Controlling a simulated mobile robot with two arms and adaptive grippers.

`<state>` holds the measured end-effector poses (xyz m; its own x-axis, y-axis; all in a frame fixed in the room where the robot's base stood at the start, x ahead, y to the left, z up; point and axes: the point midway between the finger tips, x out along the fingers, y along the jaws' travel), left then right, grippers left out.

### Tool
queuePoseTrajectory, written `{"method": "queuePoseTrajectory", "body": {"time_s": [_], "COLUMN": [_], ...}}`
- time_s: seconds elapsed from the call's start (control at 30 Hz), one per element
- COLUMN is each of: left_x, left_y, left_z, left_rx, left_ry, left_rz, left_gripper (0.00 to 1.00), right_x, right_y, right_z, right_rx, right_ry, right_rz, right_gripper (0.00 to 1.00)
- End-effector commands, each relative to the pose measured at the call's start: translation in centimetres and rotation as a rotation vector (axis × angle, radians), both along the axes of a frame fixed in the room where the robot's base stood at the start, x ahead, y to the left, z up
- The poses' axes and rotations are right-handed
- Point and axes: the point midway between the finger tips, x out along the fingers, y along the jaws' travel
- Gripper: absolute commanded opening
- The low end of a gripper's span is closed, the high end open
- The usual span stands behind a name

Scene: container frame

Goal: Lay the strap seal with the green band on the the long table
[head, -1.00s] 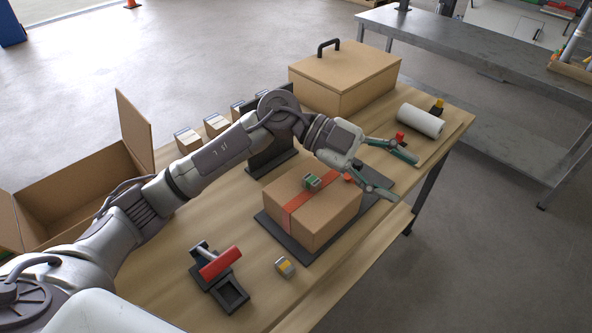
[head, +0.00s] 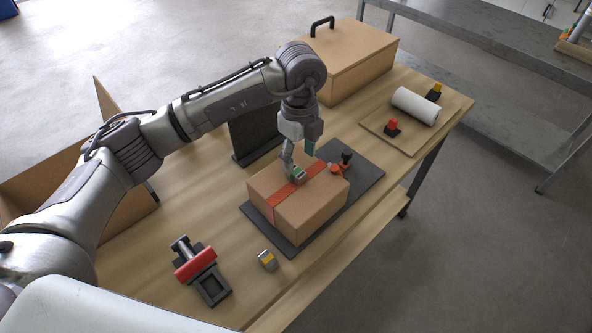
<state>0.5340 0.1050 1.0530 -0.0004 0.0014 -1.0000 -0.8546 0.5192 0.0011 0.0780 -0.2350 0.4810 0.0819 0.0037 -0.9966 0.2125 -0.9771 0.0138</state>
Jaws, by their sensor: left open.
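The strap seal with the green band (head: 299,176) sits on top of the closed cardboard box, by the red strap (head: 289,191). My left gripper (head: 297,165) points down at the seal, with its fingers apart; one finger is close to the seal, and I cannot tell whether it touches. The gripper partly hides the seal. The long table (head: 185,215) is the wooden one under the box. My right gripper is not in view.
The box (head: 318,208) rests on a dark mat (head: 364,175). A yellow-banded seal (head: 267,260) and a red-handled tool (head: 197,266) lie in front. A lidded box (head: 350,62), a white roll (head: 416,106) and an open carton (head: 45,185) stand around. Bare wood shows at the front.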

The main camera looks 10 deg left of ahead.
Motion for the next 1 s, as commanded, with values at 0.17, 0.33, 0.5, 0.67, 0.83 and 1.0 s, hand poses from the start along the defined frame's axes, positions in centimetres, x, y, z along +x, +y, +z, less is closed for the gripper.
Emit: {"method": "queuePoseTrajectory", "body": {"time_s": [0.17, 0.33, 0.5, 0.67, 0.83, 1.0], "left_x": [0.0, 0.1, 0.2, 0.3, 0.3, 0.3], "left_y": [0.0, 0.0, 0.0, 0.0, 0.0, -0.1], "left_z": [-1.3, -3.0, -5.6, -6.5, -6.5, -6.5], "left_rx": [-0.001, 0.0, -0.001, -0.001, -0.001, -0.001], "left_ry": [0.001, 0.004, 0.003, 0.0, 0.0, 0.0], "left_rz": [-0.002, 0.0, 0.0, -0.002, -0.002, -0.002], "left_gripper": [0.58, 0.58, 0.58, 0.58, 0.57, 0.28], "right_x": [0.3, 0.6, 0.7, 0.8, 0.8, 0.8], "right_y": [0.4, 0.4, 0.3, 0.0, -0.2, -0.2], "right_z": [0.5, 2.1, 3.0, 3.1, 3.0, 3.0], "right_rx": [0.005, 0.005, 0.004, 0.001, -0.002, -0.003], "right_ry": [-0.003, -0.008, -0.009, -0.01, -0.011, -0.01], "right_rz": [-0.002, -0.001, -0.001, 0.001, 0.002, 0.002], "right_gripper": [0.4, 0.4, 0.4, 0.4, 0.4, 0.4]}}
